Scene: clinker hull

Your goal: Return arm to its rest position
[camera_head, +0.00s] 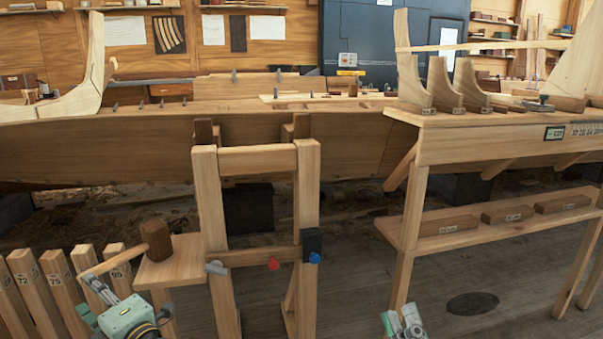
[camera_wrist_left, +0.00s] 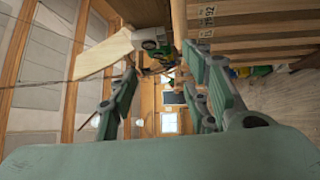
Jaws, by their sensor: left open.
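My left gripper (camera_head: 92,302) is at the lower left of the head view, low in front of the wooden stakes. In the left wrist view its two green fingers stand apart with nothing between them (camera_wrist_left: 160,88). My right gripper (camera_head: 403,322) shows only in part at the bottom edge of the head view, in front of the workbench; whether its fingers are apart cannot be made out. A wooden mallet (camera_head: 157,240) lies on a small wooden shelf (camera_head: 178,265), its handle reaching left above my left gripper. The handle appears clear of the fingers.
A wooden frame (camera_head: 309,200) with red and blue knobs stands before the hull (camera_head: 100,150). Numbered stakes (camera_head: 62,285) stand close by my left gripper. A workbench (camera_head: 450,148) with shaped wooden pieces is at the right. The floor (camera_head: 480,270) below it is mostly clear.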

